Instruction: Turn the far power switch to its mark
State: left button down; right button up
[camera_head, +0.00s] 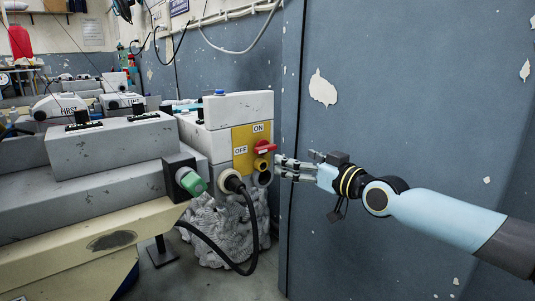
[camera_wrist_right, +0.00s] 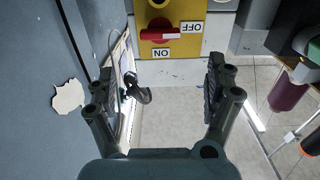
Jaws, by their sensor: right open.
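The power switch is a red rotary handle (camera_head: 265,147) on a yellow plate (camera_head: 243,140) on the grey machine's end. Its handle lies roughly sideways, its white stripe toward the OFF label (camera_head: 240,151); the ON label (camera_head: 258,128) is above. In the right wrist view the red handle (camera_wrist_right: 157,31) is upside down at the top, with the ON label (camera_wrist_right: 161,54) below it. My right gripper (camera_head: 280,168) is open and empty, just right of the plate and lower than the handle. Its fingers (camera_wrist_right: 162,88) are spread and apart from the switch. My left gripper is out of view.
A blue-grey wall (camera_head: 400,100) is close on the right. A black cable (camera_head: 245,225) hangs from a round socket below the switch. A green-tipped knob (camera_head: 193,183) sticks out on the left. A grey crumpled heap (camera_head: 215,225) lies below.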

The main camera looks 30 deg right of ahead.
aim_at(268, 149)
jog(key=w+b, duration=0.1)
jog(key=w, duration=0.2)
jog(key=w+b, duration=0.2)
jog(key=w, duration=0.1)
jog(key=w+b, duration=0.1)
jog(key=w, duration=0.2)
jog(key=shift+a+f+b, duration=0.3)
jog(key=shift+a+b, duration=0.05)
jog(key=shift+b, duration=0.05)
jog(key=shift+w+r, duration=0.15)
jog(key=shift+w, duration=0.45)
jog(key=c, duration=1.2)
